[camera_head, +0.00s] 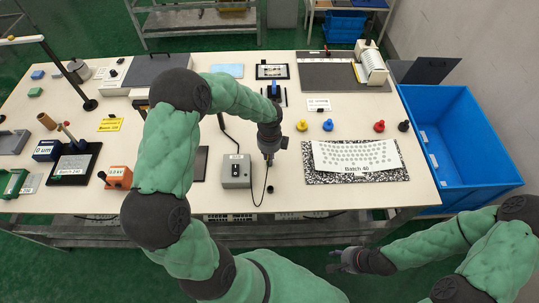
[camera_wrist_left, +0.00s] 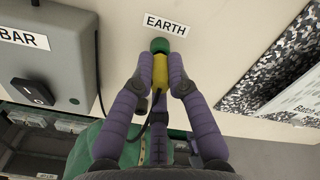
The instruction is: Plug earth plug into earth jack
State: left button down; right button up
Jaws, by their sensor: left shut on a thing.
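My left gripper (camera_head: 268,158) hangs over the table just right of a grey box. In the left wrist view its purple fingers (camera_wrist_left: 161,68) are shut on the yellow earth plug (camera_wrist_left: 160,75), with a black cable (camera_wrist_left: 146,115) trailing from it. A round green piece (camera_wrist_left: 160,45) sits at the plug's far end, just below the EARTH label (camera_wrist_left: 167,23). I cannot tell whether this green piece is the earth jack or part of the plug, nor how deep the plug sits. My right gripper (camera_head: 343,260) is off the table's front edge, away from the plug.
The grey box (camera_head: 236,171) with a black switch stands close left of my left gripper. A speckled board (camera_head: 385,174) with a white Batch 40 sheet lies to the right. Several coloured knobs stand behind it, including a yellow one (camera_head: 328,125). A blue crate (camera_head: 465,150) stands right of the table.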

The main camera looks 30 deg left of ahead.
pick_arm(q)
jog(key=shift+f, duration=0.4)
jog(key=c, duration=1.1)
grip_release()
jog(key=shift+c, duration=0.2)
notch_tip(320, 180, up, 12)
